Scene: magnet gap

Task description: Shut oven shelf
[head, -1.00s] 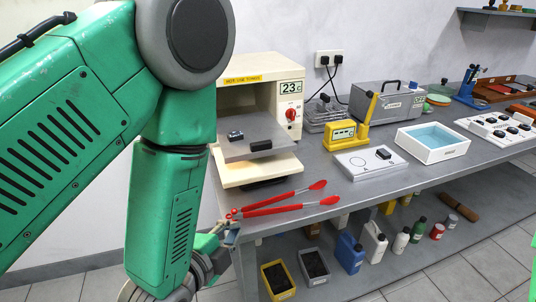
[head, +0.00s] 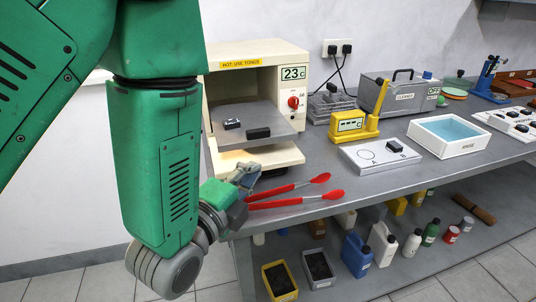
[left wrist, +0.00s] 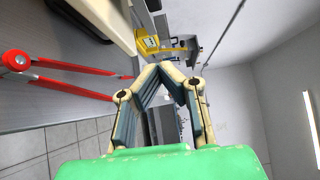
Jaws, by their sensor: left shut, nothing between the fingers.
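The cream oven (head: 248,52) stands at the left of the bench with its front open. The cream flap (head: 275,156) lies lowered below the shelf. My left gripper (head: 247,172) is shut and empty, just in front of the flap and beside the red tongs (head: 290,193). Whether it touches the flap I cannot tell. In the left wrist view its fingertips (left wrist: 160,68) meet. My right gripper is out of view.
The red tongs lie near the bench's front edge. To the right are a white plate marked A and B (head: 362,158), a yellow meter (head: 349,123) and a rinse tray (head: 450,152). Bottles and bins fill the lower shelf (head: 335,235). My left arm hides the oven's left side.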

